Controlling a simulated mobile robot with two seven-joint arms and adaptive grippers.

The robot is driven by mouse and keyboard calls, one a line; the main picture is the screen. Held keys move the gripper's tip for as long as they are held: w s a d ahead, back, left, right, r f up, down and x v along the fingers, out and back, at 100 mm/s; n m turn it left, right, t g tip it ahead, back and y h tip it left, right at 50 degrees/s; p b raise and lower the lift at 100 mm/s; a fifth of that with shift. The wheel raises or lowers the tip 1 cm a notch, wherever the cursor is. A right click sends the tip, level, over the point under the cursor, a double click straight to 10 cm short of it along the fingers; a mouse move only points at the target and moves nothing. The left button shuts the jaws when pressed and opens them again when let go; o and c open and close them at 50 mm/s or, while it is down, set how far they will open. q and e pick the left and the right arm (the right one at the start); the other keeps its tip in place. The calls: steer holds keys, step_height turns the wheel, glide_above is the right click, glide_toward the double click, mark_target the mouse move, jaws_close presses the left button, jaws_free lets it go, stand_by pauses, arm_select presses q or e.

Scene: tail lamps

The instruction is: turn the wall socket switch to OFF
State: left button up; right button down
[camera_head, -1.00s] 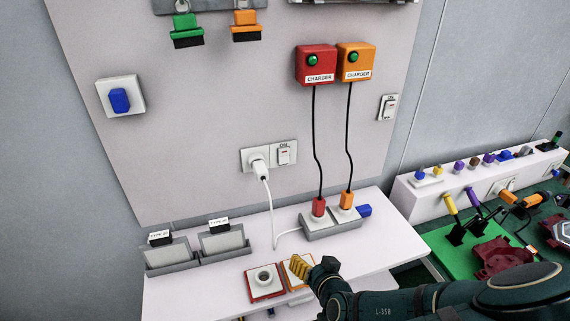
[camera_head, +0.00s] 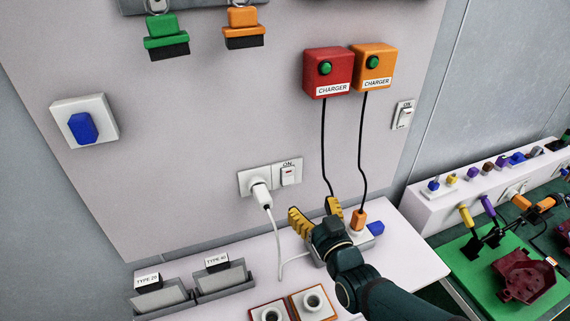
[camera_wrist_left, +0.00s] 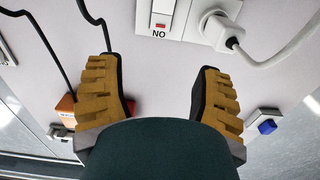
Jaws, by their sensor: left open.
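The wall socket switch (camera_head: 290,174) is a white plate with a rocker marked ON, beside the socket (camera_head: 257,180) on the pale panel. It also shows inverted at the top of the left wrist view (camera_wrist_left: 161,14), with a small red mark on it. A white plug (camera_head: 261,196) with a white cable sits in the socket. My left gripper (camera_head: 315,212) is open and empty, its yellow-padded fingers spread below the switch and apart from it. In the left wrist view the gripper (camera_wrist_left: 153,66) has the switch ahead, between and beyond its fingers. My right gripper is not in view.
A red charger (camera_head: 328,72) and an orange charger (camera_head: 373,68) hang above, their black cables running down just right of the switch. An orange plug (camera_head: 358,220) stands behind my gripper. Another ON switch (camera_head: 404,115) is farther right. The panel around the socket is clear.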

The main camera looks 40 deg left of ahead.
mark_target(289, 170)
arm_select(q)
steer(key=b+x, duration=0.3)
steer(key=x, duration=1)
steer(key=shift+w+a, duration=0.2)
steer(key=shift+a, duration=0.1)
jaws_close()
